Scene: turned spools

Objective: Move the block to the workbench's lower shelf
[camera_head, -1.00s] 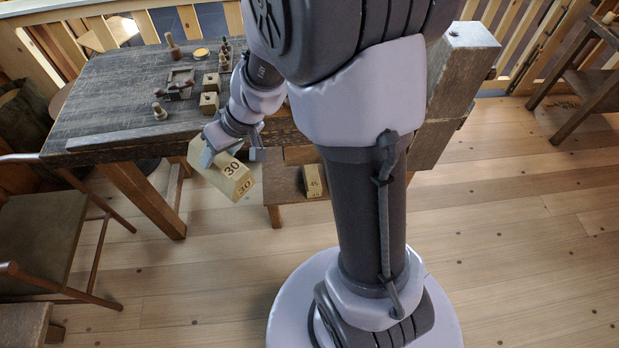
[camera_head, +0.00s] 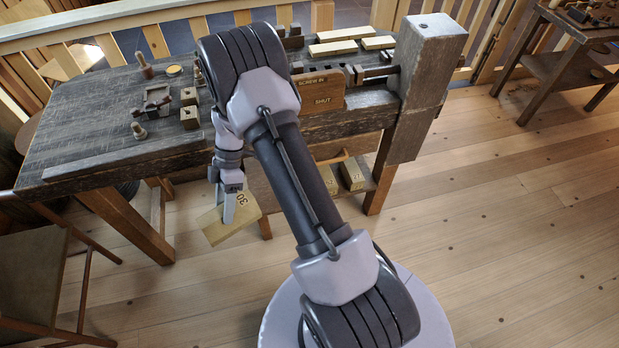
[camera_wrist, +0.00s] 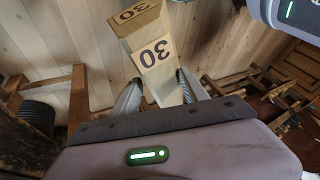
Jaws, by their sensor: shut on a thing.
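The block (camera_head: 226,224) is pale wood with a dark "30" on its faces. My gripper (camera_head: 229,205) is shut on it and holds it tilted in the air, in front of the workbench (camera_head: 100,110). In the wrist view the block (camera_wrist: 150,50) stands out between the two fingers (camera_wrist: 156,92). The workbench's lower shelf (camera_head: 372,180) shows under the bench top, right of the block; my arm hides part of it. Similar pale blocks (camera_head: 352,174) stand on that shelf.
Small wooden pieces (camera_head: 189,107) and a vise with a sign (camera_head: 320,92) are on the bench top. A bench leg (camera_head: 130,222) stands left of the block. A chair (camera_head: 40,270) is at the left. The floor (camera_head: 500,230) at the right is clear.

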